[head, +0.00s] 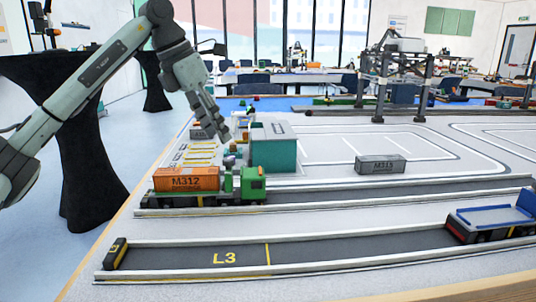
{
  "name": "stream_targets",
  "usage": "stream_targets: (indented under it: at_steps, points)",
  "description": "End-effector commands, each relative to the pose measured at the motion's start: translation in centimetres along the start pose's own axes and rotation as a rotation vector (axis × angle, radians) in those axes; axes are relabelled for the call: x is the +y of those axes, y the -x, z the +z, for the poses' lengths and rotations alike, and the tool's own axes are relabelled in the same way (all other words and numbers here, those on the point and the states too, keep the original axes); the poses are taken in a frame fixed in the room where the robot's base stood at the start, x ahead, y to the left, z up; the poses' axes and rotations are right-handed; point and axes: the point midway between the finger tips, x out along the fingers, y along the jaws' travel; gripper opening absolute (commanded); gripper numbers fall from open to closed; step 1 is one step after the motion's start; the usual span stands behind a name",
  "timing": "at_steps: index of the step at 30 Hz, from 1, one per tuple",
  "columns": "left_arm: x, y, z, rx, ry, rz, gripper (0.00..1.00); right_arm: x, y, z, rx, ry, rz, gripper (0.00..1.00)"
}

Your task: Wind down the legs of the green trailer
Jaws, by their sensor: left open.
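A green truck (252,184) stands in the second lane from the front, its cab at the right end. I cannot make out the trailer's legs or any crank. My left gripper (222,132) reaches in from the upper left and points down. It is open and empty, above and behind the truck, left of the teal box, apart from the trailer. My right gripper is out of view.
A teal box (272,150) stands just behind the truck. A grey container (380,164) lies to the right. A blue truck (500,218) stands at the right edge. The front lane marked L3 (335,252) is empty up to a black-and-yellow stop (116,252). A gantry crane (395,72) stands behind.

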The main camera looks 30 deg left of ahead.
Motion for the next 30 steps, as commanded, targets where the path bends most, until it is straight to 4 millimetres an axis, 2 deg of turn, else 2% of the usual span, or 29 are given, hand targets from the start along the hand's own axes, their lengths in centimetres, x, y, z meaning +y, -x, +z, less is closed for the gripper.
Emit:
stream_targets:
  at_steps: [2, 5, 12, 18, 29, 30]
  points:
    - [1.1, 0.5, -0.6, 0.006, 0.000, 0.043, 0.43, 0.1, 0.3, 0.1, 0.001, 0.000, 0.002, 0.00]
    - [1.4, -0.1, -0.7, 0.011, -0.001, 0.056, 0.43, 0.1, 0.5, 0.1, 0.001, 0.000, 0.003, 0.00]
    - [1.5, -4.0, -0.8, 0.012, 0.000, 0.052, 0.43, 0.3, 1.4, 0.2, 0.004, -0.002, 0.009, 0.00]
    - [1.6, -6.4, -0.7, 0.010, 0.000, 0.052, 0.43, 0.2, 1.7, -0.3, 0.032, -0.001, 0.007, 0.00]
    - [1.6, -7.1, -0.6, 0.008, 0.000, 0.052, 0.43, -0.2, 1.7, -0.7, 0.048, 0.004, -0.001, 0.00]
    - [1.6, -7.0, -0.6, 0.008, 0.000, 0.052, 0.39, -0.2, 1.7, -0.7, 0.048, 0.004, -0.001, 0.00]
